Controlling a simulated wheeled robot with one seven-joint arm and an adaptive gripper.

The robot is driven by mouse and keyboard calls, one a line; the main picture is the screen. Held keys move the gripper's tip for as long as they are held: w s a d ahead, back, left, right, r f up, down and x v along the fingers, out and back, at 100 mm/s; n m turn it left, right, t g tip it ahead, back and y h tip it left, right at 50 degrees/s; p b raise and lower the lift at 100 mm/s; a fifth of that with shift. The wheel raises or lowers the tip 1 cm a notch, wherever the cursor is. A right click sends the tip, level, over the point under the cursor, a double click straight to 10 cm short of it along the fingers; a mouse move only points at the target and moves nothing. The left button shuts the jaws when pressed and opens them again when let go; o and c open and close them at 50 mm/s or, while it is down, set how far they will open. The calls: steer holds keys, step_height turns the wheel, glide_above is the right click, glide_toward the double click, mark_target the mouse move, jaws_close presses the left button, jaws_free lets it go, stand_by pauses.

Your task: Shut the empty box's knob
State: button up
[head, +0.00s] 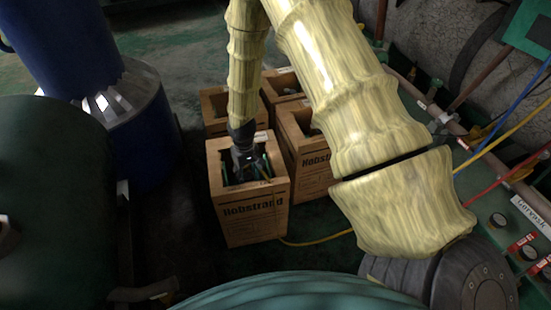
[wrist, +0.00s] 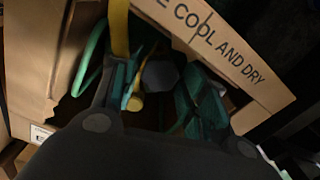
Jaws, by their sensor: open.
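The front cardboard box (head: 250,220), marked "Hobstrand", stands open-topped on the floor; the frames do not show whether its contents are empty. My gripper (head: 246,165) points down into its opening. In the wrist view my gripper (wrist: 162,90) is open, one finger on each side of a dark grey, roughly hexagonal knob (wrist: 160,74). I cannot tell whether either finger touches the knob. A yellow hose (wrist: 119,28) runs down beside the left finger, near a yellow fitting (wrist: 135,103). The valve below is mostly hidden in shadow.
Another "Hobstrand" box (head: 313,165) stands close on the right, with more boxes (head: 215,108) behind. A yellow hose (head: 318,238) lies on the floor. Blue drums (head: 70,45) stand left, pipes and a gauge panel right. The box wall (wrist: 225,50) closely borders my gripper.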

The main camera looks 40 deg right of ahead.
mark_target(248, 176)
steer(key=shift+f+n+b, duration=0.15)
steer(key=shift+n+b, duration=0.45)
steer(key=shift+n, duration=0.1)
step_height(248, 176, up, 11)
steer(key=p, duration=0.3)
steer(key=shift+y, duration=0.4)
steer(key=s+a+p, duration=0.1)
steer(key=s, duration=0.1)
steer(key=s+a+f+p, duration=0.1)
steer(key=s+p, duration=0.1)
steer(key=s+a+p, duration=0.1)
steer(key=s+p, duration=0.1)
steer(key=shift+a+f, duration=0.15)
steer(key=shift+a, duration=0.25)
steer(key=s+a+r+p, duration=0.1)
steer(key=s+a+p, duration=0.1)
steer(key=s+p, duration=0.6)
steer(key=s+a+r+p, duration=0.2)
steer(key=s+p, duration=0.6)
steer(key=s, duration=0.6)
steer(key=shift+s+a+r+m, duration=0.3)
steer(key=shift+a+m, duration=0.1)
steer(key=shift+a, duration=0.1)
